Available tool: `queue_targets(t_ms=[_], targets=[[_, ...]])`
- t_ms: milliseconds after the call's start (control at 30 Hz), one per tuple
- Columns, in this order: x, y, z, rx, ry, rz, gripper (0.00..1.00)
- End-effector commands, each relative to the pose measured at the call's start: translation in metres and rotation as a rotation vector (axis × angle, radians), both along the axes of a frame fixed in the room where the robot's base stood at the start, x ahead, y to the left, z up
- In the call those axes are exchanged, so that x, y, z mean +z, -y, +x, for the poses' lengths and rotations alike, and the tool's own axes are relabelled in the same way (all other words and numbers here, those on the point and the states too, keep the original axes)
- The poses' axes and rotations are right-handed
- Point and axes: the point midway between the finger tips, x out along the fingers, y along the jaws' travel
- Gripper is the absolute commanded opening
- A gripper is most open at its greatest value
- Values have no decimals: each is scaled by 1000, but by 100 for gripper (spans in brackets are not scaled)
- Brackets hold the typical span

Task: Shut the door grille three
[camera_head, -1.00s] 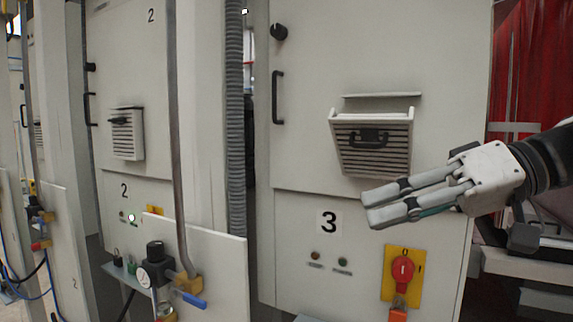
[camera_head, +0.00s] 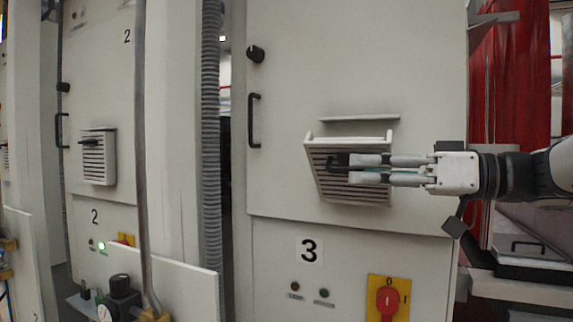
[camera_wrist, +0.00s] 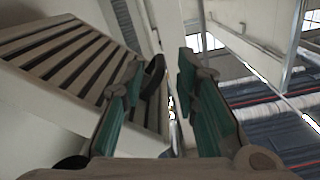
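Door grille three (camera_head: 345,190) is a white slatted flap on the cabinet panel marked 3. It stands tilted open, its top edge out from the panel and its side walls showing. Its black handle (camera_head: 338,159) is partly hidden behind my fingers. My gripper (camera_head: 352,170) is in front of the grille, its fingers pointing left at the handle. In the wrist view, the slatted grille (camera_wrist: 65,60) fills the left side. The dark handle (camera_wrist: 153,76) appears between my parted fingers (camera_wrist: 163,65), nearer the left one. Contact with the handle cannot be told.
A thin ledge (camera_head: 358,118) juts out above the grille. A red switch on a yellow plate (camera_head: 388,298) is below it. A black door handle (camera_head: 254,120) is to the left. A closed grille (camera_head: 99,158) is on cabinet 2. Red curtains (camera_head: 520,85) hang at right.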

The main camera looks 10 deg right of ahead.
Motion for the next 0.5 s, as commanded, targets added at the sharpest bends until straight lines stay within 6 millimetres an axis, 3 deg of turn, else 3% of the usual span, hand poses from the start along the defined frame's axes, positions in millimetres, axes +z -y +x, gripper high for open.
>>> queue_targets(t_ms=[200, 500], targets=[[0, -24, 16, 2, -2, 1, 28], [-1, -32, 23, 0, -1, 0, 28]])
